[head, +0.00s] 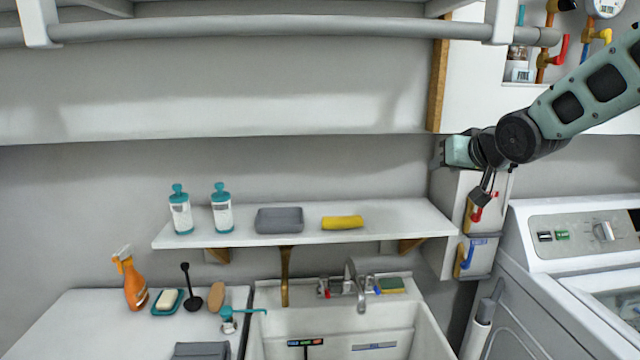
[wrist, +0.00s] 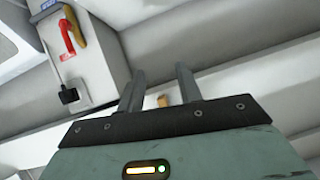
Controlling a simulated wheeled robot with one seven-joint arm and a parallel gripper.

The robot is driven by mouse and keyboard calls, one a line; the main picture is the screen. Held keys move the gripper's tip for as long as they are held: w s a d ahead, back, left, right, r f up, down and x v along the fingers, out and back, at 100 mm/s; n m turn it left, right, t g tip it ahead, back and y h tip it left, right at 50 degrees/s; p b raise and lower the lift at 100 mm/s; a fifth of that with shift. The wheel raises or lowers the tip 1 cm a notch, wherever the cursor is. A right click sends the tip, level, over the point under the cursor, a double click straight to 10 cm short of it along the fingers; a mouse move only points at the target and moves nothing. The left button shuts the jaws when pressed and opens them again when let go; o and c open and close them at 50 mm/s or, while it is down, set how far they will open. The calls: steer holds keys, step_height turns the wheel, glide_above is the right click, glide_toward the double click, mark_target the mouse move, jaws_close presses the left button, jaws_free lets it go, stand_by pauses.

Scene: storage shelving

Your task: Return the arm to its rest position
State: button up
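My arm reaches in from the upper right of the head view. My gripper (head: 438,152) points left there, in front of the wall beside the white box with coloured handles, and its fingers look small and dark. In the wrist view my gripper (wrist: 161,88) shows two grey fingers standing apart with nothing held between them. A small tan piece (wrist: 163,101) shows in the gap, behind the fingers.
A wall shelf (head: 320,234) holds two bottles, a grey block and a yellow sponge (head: 343,222). A sink (head: 345,325) lies below it. The handle box (head: 447,215) and washing machine (head: 580,235) are at right. A grey pipe (head: 270,28) crosses above.

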steer(key=s+a+f+n+g, duration=0.25)
steer(key=s+a+f, duration=0.3)
steer(key=s, duration=0.45)
steer(key=s+a+f+n+g, duration=0.2)
steer(key=s+a+f+g, duration=0.25)
steer(key=s+a, duration=0.4)
steer(key=s+d+f+n+g, duration=0.1)
steer(key=s+f+g, duration=0.1)
steer(key=s, duration=0.8)
steer(key=s+f+n+g+h, duration=0.1)
steer(key=s+f+n+g, duration=0.1)
steer(key=s, duration=0.9)
steer(key=shift+s+d+f+g+h, duration=0.15)
steer(key=shift+d+f+g+h, duration=0.25)
steer(key=shift+f, duration=0.3)
